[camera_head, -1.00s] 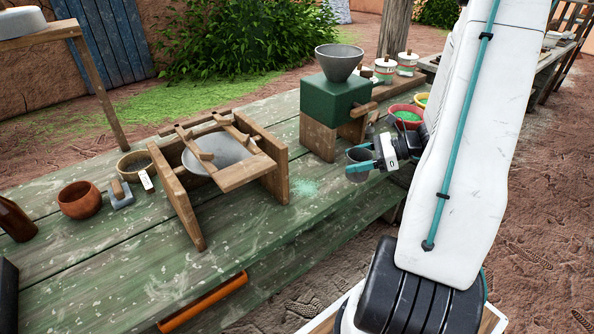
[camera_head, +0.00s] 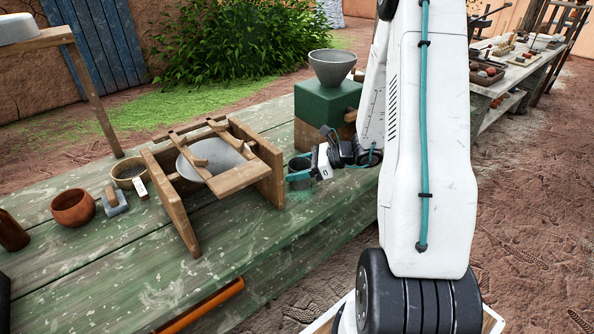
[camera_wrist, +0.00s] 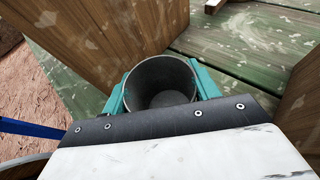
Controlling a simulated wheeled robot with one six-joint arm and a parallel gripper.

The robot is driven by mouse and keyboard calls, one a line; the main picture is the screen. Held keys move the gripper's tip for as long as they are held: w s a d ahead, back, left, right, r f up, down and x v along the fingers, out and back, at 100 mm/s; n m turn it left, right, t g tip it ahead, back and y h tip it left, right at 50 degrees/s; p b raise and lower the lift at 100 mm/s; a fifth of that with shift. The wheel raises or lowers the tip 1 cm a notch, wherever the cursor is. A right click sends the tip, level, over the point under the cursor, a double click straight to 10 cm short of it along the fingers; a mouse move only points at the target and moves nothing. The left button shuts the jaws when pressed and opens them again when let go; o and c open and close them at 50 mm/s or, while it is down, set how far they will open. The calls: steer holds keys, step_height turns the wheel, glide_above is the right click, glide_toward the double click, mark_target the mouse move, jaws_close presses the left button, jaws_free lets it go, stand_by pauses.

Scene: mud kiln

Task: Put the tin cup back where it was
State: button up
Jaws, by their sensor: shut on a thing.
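The tin cup (camera_wrist: 160,84) is a grey metal cup, seen from above in the wrist view, with an empty-looking inside. My gripper (camera_head: 300,175) is shut on it, with a teal finger on each side of the cup. In the head view the tin cup (camera_head: 299,165) is small and partly covered by the fingers. It is upright, close to the right side of the wooden frame. I cannot tell whether its base touches the table.
A wooden frame (camera_head: 268,182) holding a grey bowl stands left of the gripper. A green box mill (camera_head: 325,100) with a grey funnel stands behind it. A clay bowl (camera_head: 73,208) and other small things sit at the left. The green table's front (camera_head: 150,265) is mostly clear.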

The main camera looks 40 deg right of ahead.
steer(key=shift+f, duration=0.4)
steer(key=shift+f, duration=0.15)
steer(key=o, duration=0.9)
steer(key=shift+s+d+r, duration=0.15)
steer(key=shift+r, duration=0.1)
steer(key=v, duration=1.1)
steer(key=shift+s+d, duration=0.15)
steer(key=shift+s, duration=0.05)
